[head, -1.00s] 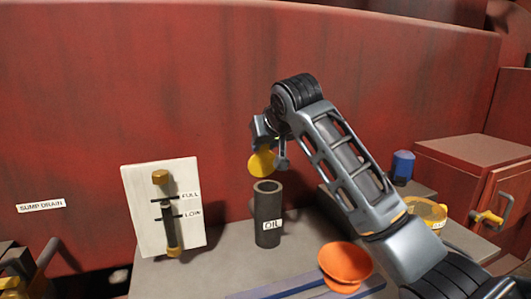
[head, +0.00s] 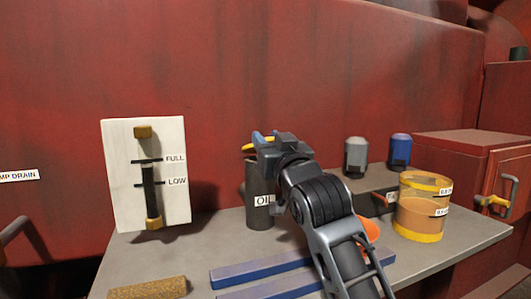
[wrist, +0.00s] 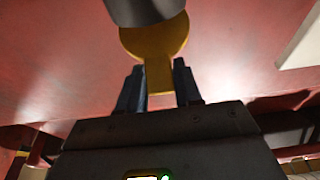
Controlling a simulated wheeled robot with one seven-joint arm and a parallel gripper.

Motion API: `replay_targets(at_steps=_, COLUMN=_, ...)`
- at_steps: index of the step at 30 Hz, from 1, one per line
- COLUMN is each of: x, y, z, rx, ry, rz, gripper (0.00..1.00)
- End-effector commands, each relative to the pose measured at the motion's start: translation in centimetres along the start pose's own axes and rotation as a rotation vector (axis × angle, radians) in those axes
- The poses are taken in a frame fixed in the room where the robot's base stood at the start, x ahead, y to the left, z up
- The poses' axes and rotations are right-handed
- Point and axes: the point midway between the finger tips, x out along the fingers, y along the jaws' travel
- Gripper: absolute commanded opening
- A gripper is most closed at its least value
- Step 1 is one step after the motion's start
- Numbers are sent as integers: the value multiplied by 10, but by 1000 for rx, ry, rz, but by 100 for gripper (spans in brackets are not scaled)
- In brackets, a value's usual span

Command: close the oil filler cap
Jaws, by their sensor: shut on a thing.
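The yellow oil filler cap (head: 258,146) is in my gripper (head: 266,138), over the top of the dark oil filler pipe (head: 259,192) labelled OIL. In the wrist view the cap (wrist: 155,42) is a round disc with a flat tab, and the tab lies between the two fingers of my gripper (wrist: 157,70). The end of the dark pipe (wrist: 146,8) overlaps the disc there. My gripper and wrist hide the pipe's mouth in the head view, so I cannot tell whether the cap touches the rim.
A gauge board (head: 112,178) marked FULL and LOW stands at left. An orange funnel (head: 371,229) is partly hidden behind my arm. Blue bars (head: 250,270) lie in front. A jug (head: 421,212), a grey bottle (head: 355,157) and a blue bottle (head: 400,150) stand at right.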

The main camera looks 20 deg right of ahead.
Motion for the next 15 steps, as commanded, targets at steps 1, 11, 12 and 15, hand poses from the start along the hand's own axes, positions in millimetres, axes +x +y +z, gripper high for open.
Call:
replay_targets(at_steps=1, x=-5, y=0, z=12, rx=1, ry=33, rz=1, gripper=0)
replay_targets(at_steps=11, x=-15, y=0, z=26, rx=2, ry=42, rz=2, gripper=0)
replay_targets(at_steps=12, x=-16, y=0, z=28, rx=2, ry=40, rz=2, gripper=0)
replay_targets(at_steps=15, x=-17, y=1, z=33, rx=2, ry=36, rz=2, gripper=0)
